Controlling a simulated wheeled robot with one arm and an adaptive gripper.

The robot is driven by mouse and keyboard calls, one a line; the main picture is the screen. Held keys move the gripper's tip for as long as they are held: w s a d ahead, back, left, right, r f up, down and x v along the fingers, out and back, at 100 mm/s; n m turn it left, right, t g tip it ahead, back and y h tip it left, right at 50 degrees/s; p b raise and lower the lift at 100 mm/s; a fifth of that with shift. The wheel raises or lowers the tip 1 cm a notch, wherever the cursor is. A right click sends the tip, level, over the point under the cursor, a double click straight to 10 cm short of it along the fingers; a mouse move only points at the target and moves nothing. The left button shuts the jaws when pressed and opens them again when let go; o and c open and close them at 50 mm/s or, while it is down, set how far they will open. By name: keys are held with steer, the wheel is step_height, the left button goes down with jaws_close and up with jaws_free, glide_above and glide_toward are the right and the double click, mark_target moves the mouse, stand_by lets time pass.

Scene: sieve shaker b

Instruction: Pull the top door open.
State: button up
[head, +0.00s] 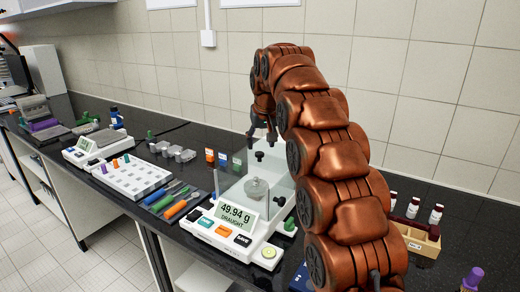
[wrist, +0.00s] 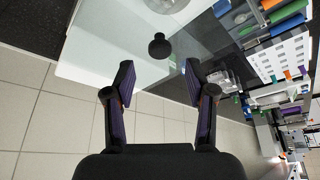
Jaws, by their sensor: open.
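The balance (head: 222,236) stands on the dark bench with a clear draught shield (head: 277,175) around its pan; its display reads 49.94 g and DRAUGHT. A small round lidded dish (head: 257,189) sits inside. A black knob (head: 259,156) shows at the top of the shield, apparently on the top door. My gripper (head: 262,138) is just above it, pointing down. In the wrist view my gripper (wrist: 160,78) is open and empty; a black knob (wrist: 159,46) lies beyond the fingertips, roughly centred between them, with no contact visible. My arm hides part of the shield's right side.
A wooden vial box (head: 418,238) is at right. The tiled wall (head: 430,100) is behind.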

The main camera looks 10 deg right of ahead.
mark_target(259, 153)
steer(key=shift+p+x, duration=0.45)
steer(key=shift+x, duration=1.7)
jaws_close()
